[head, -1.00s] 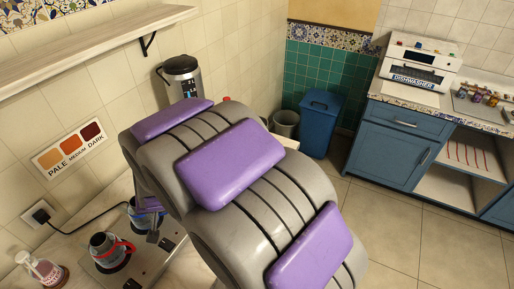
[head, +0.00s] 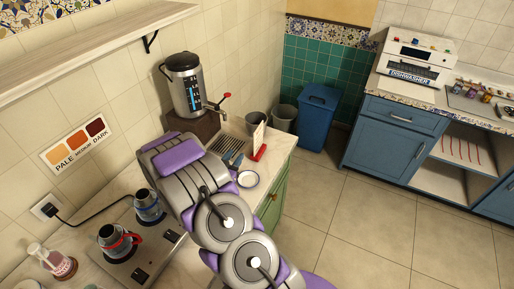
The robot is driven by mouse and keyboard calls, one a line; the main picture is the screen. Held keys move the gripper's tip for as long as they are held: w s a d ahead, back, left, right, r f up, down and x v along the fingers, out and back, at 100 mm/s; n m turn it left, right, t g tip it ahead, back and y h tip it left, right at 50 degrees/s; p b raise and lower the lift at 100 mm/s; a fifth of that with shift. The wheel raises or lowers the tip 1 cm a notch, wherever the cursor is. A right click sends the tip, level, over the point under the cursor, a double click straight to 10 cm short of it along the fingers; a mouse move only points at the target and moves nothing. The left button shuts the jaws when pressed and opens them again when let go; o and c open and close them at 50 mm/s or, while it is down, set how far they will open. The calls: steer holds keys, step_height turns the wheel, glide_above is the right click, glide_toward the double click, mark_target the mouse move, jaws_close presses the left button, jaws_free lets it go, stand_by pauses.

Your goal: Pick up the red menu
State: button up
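A small upright cream card with a red foot (head: 259,146) stands near the right edge of the counter, to the right of the samovar. It looks like the red menu, but its front is turned away and too small to read. My grey and purple arm reaches over the counter from the bottom, to the left of and in front of the card. The card appears free of the arm.
The samovar (head: 186,88) stands behind the arm, its red-handled tap reaching right. A saucer (head: 248,179) lies below the card. A red-handled pot (head: 117,241) and a blue-banded pot (head: 148,204) sit at left. A blue bin (head: 318,120) stands beyond the counter.

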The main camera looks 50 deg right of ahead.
mark_target(259, 129)
steer(key=shift+h, duration=0.4)
steer(key=shift+s+d+b+x, duration=0.1)
steer(key=shift+s+b+x, duration=0.3)
steer(key=shift+x, duration=2.7)
steer(key=shift+s+d+b+x, duration=0.15)
steer(key=shift+b+x, duration=0.5)
steer(key=shift+x, duration=2.4)
steer(key=shift+s+d+b+x, duration=0.1)
steer(key=shift+s+b+x, duration=0.3)
steer(key=shift+x, duration=2.7)
steer(key=shift+w, duration=0.1)
steer(key=shift+c, duration=0.3)
jaws_close()
